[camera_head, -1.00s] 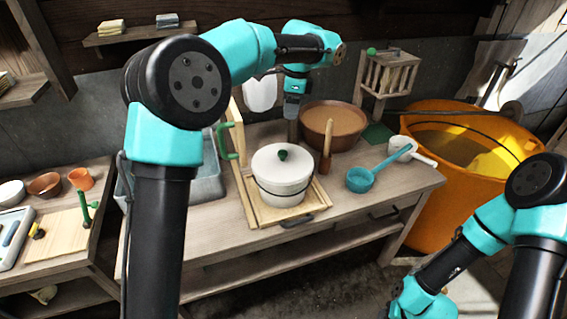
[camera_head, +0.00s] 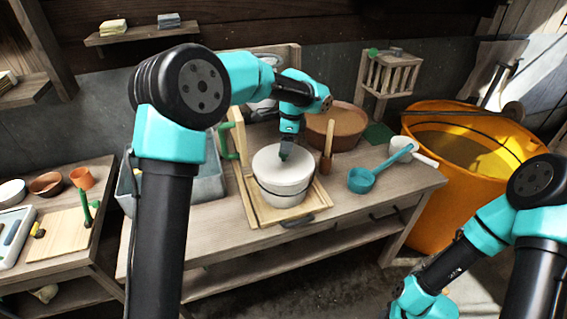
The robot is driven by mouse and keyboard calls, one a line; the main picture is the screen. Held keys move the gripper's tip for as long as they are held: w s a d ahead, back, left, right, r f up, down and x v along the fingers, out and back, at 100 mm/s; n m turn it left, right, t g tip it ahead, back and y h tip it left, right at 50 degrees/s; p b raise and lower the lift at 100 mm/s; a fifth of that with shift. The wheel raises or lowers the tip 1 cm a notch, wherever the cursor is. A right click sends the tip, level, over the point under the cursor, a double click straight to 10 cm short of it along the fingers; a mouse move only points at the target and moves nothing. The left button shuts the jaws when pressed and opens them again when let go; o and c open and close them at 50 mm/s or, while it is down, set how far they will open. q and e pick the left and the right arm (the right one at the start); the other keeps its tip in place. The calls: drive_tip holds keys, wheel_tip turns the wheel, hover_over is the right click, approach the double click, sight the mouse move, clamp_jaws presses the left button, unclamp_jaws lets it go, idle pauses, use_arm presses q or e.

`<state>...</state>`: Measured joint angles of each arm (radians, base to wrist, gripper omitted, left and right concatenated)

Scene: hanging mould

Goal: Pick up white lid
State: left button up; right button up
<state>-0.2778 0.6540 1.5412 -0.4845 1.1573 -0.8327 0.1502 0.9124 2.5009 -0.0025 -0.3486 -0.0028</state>
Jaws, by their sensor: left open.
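The white lid (camera_head: 272,163) sits on the white pot (camera_head: 285,190), which stands upright on a wooden board (camera_head: 256,205) on the table. The left gripper is open. My right arm shows at the lower right; its fingers are not clearly visible.
A brown bowl (camera_head: 346,122) and a wooden-handled tool (camera_head: 327,149) stand just behind and right of the pot. A blue ladle (camera_head: 363,180) and a white cup (camera_head: 409,147) lie further right. A grey basin (camera_head: 203,183) is to the left. An orange tub (camera_head: 432,205) stands at the right.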

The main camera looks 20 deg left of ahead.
sight(284, 159)
use_arm(q)
drive_tip(key=shift+a+f, duration=0.25)
drive_tip(key=shift+f, duration=1.05)
drive_tip(key=shift+a+f, duration=0.25)
drive_tip(key=shift+f, duration=1)
drive_tip(key=c, duration=1)
